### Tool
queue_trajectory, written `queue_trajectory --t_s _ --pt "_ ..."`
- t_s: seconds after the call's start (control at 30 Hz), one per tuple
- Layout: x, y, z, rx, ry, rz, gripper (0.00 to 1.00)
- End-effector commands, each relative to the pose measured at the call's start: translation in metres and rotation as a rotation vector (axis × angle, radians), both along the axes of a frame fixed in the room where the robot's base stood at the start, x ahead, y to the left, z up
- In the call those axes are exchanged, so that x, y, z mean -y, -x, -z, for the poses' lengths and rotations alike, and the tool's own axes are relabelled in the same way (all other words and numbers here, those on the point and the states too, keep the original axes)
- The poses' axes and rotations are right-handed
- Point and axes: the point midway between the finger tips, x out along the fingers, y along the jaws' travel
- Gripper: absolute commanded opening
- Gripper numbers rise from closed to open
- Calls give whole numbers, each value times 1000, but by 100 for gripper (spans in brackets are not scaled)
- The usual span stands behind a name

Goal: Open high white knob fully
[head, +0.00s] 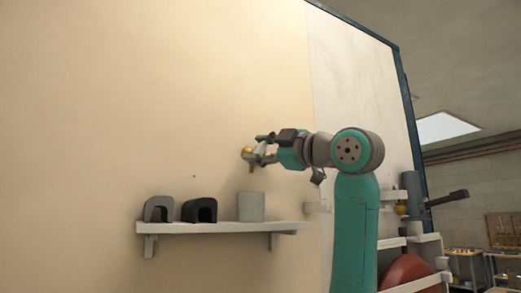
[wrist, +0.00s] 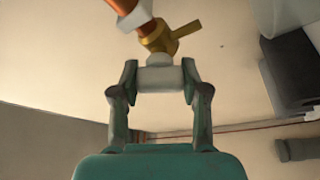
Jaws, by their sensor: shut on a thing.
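The white knob (wrist: 160,79) sits on a brass valve (wrist: 160,37) in the wrist view. My gripper (wrist: 158,80) is shut on the white knob, with one finger on each side of it. The brass valve has a lever-like spout to the right and joins a copper pipe (wrist: 122,6) with a white collar. In the head view, my gripper (head: 263,147) is up at the wall by the brass valve (head: 247,155), above the shelf. The knob is mostly hidden there by the fingers.
The wall left of the valve is clear. A workbench (head: 466,255) stands far right.

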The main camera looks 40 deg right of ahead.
Motion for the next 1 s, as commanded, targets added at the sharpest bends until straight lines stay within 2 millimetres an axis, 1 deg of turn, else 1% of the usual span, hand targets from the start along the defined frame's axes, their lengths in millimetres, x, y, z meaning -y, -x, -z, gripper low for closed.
queue_trajectory --t_s 0.2,0.5,0.7,1.0 --pt "1 0 1 -58 188 0 10" --pt "0 0 1 -117 397 0 10" --pt "0 0 1 -142 480 -1 10" --pt "0 -1 2 -154 528 0 10"
